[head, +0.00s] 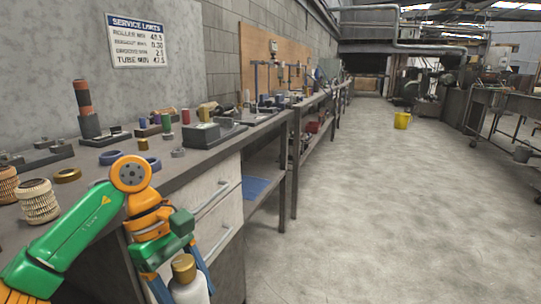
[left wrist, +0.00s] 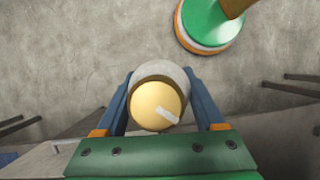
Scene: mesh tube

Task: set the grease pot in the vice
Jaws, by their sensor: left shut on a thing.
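The grease pot, a pale grey-white pot (head: 191,291) with a gold lid, is held by my left gripper (head: 180,281) in front of the bench's drawers, below the bench top. In the left wrist view the pot (left wrist: 163,69) sits between the two blue fingers, its gold lid facing the camera. The fingers are shut around its body. A grey block-like fixture (head: 207,133) on the bench may be the vice; I cannot tell its jaws at this size. My right gripper is not in view.
The bench top (head: 196,158) carries blue rings (head: 113,157), a brass ring (head: 67,175), mesh tubes (head: 39,201) and a tall dark-and-orange stack (head: 86,110). Bare bench lies in front of the grey fixture. The floor (head: 370,200) to the right is clear, with a yellow bucket (head: 402,120) far off.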

